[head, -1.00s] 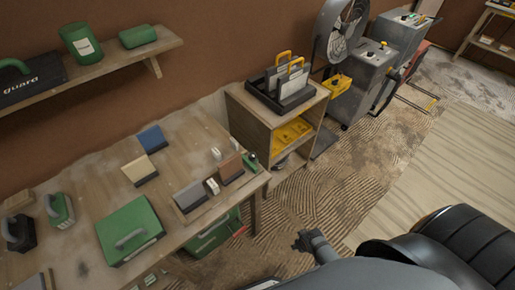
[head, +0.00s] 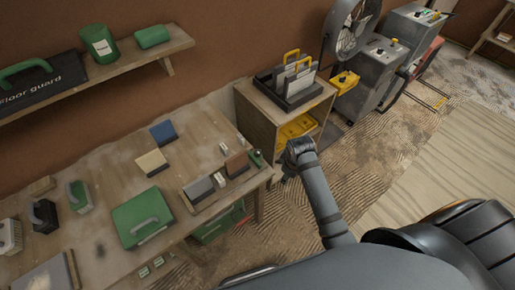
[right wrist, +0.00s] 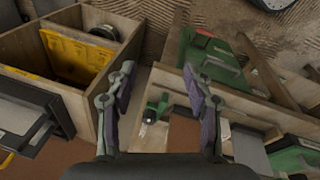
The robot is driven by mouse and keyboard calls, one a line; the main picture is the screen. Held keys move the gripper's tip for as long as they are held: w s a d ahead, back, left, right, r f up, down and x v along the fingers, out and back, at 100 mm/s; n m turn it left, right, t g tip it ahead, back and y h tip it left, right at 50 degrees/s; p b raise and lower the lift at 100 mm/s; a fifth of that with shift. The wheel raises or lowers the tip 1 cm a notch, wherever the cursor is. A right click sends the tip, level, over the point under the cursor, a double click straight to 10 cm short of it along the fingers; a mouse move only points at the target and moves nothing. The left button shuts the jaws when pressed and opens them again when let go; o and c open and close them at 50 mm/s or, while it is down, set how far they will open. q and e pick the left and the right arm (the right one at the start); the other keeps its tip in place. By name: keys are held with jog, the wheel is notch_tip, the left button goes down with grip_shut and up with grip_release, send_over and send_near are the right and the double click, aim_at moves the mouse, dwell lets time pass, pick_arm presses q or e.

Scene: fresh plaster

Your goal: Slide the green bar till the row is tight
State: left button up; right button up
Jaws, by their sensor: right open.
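A row stands at the right end of the workbench (head: 100,180): a grey block (head: 198,190), a small white piece (head: 218,180), a brown block (head: 237,166) and, at the right end, the small green bar (head: 256,158). In the right wrist view the green bar (right wrist: 158,104) shows between my fingers, beside the brown block (right wrist: 183,132). I cannot tell how wide any gaps in the row are. My right gripper (right wrist: 158,70) is open and empty, above and right of the bench end in the head view (head: 288,172). My left gripper is not in view.
A wooden cabinet (head: 259,112) with a dark rack (head: 290,95) stands behind my right gripper. A blue block (head: 163,133), a cream block (head: 152,162) and a green case (head: 142,217) lie on the bench. Open floor (head: 375,160) lies to the right.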

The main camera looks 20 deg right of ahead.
jog(key=w+a+r+n, duration=0.25)
jog(key=w+n, duration=0.25)
jog(key=w, duration=0.3)
notch_tip(320, 180, up, 3)
jog(key=n+g, duration=0.2)
jog(key=n, duration=0.5)
send_over(258, 151)
jog(key=shift+y, duration=0.4)
notch_tip(258, 151, down, 10)
jog(key=shift+s+a+f, duration=0.1)
grip_shut()
jog(key=shift+p, duration=0.3)
